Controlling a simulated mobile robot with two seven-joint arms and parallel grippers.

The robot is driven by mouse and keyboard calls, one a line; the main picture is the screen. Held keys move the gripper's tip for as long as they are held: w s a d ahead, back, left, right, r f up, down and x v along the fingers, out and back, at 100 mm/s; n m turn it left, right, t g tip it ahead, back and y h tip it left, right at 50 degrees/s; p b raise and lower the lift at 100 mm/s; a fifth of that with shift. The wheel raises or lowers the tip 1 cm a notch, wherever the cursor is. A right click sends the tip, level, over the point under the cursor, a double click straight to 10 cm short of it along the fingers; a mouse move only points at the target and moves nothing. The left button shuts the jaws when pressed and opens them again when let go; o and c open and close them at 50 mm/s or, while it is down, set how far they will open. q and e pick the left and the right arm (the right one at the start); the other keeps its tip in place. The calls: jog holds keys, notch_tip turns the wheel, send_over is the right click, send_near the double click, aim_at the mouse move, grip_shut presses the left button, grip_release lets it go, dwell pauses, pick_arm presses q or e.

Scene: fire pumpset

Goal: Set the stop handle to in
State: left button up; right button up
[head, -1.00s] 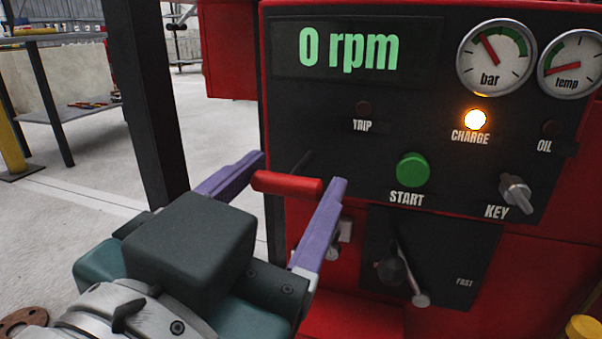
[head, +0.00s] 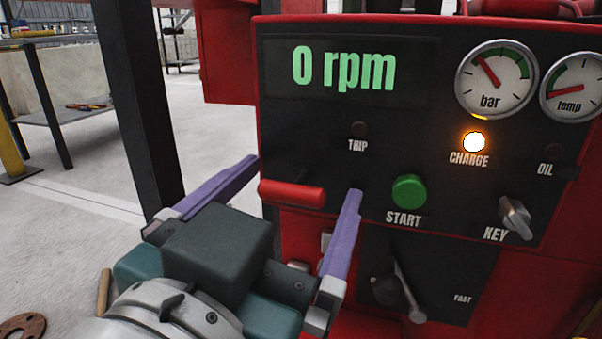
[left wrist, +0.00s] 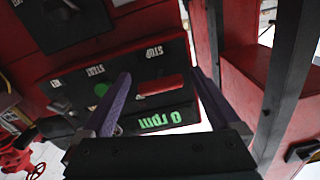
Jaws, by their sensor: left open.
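The stop handle is a red horizontal bar (head: 292,194) at the lower left of the black control panel (head: 440,105). It appears close to the panel face, with no rod showing; the exact gap is hard to tell. In the left wrist view the red handle (left wrist: 160,85) sits beside the STOP label (left wrist: 155,52). My left gripper (head: 303,178) is open, its purple fingers wide apart, one past each end of the handle. It also shows in the left wrist view (left wrist: 162,75), with the handle between the fingers and space at both sides. My right gripper is out of view.
The green START button (head: 408,191) is right of my right-hand finger, with the key switch (head: 515,217) farther right. A lever (head: 405,285) stands on the lower panel. A dark post (head: 137,100) rises left of the panel.

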pick_arm(q)
jog(key=shift+s+a+p, duration=0.15)
jog(key=shift+s+p, duration=0.15)
jog(key=shift+s, duration=0.2)
jog(key=p+v, duration=0.2)
jog(key=v, duration=0.7)
jog(key=shift+p, duration=0.3)
jog(key=shift+w, duration=0.1)
